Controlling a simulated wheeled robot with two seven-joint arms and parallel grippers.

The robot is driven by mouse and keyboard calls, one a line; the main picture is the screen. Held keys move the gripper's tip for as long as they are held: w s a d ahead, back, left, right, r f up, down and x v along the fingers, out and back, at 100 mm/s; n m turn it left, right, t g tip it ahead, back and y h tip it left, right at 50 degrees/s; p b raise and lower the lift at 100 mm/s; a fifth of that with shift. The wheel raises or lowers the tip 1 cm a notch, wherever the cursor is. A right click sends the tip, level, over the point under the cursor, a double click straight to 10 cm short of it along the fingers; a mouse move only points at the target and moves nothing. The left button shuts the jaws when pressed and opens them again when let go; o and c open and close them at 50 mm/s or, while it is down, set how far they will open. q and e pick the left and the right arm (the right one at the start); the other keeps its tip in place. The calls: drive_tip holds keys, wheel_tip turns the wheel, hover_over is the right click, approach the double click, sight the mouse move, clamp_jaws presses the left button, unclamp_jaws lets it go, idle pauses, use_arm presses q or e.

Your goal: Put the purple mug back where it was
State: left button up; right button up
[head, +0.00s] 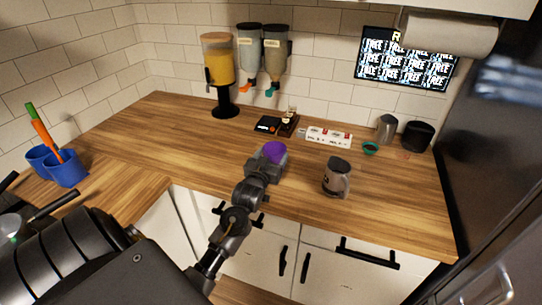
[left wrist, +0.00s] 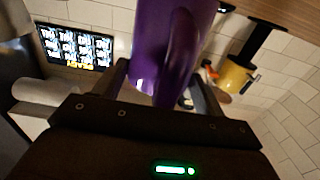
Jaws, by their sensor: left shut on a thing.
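The purple mug (head: 273,152) is held in my left gripper (head: 266,165), in the middle of the head view, over the front part of the wooden counter. The gripper's dark body covers much of the mug there. In the left wrist view the mug (left wrist: 170,45) fills the top centre, between the two fingers of my left gripper (left wrist: 163,88). I cannot tell how high the mug is above the counter. My right gripper is not in view.
A dark grey pitcher-like mug (head: 337,178) stands right of my gripper. Behind are a black scale (head: 268,125), a white power strip (head: 329,137), a green bowl (head: 370,148) and dispensers (head: 219,65). Blue cups (head: 68,172) stand left. The counter's left-middle (head: 165,130) is clear.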

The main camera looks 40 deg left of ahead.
use_arm(q)
drive_tip(key=shift+f, duration=0.45)
drive_tip(key=o, duration=1.3)
drive_tip(key=shift+s+f, duration=0.1)
drive_tip(key=shift+f, duration=0.05)
drive_tip(key=shift+d, duration=0.1)
drive_tip(key=shift+r, duration=0.75)
drive_tip(key=b+v, duration=0.2)
drive_tip(key=v, duration=0.9)
drive_tip(key=shift+s+d, duration=0.1)
drive_tip(key=shift+s, duration=0.3)
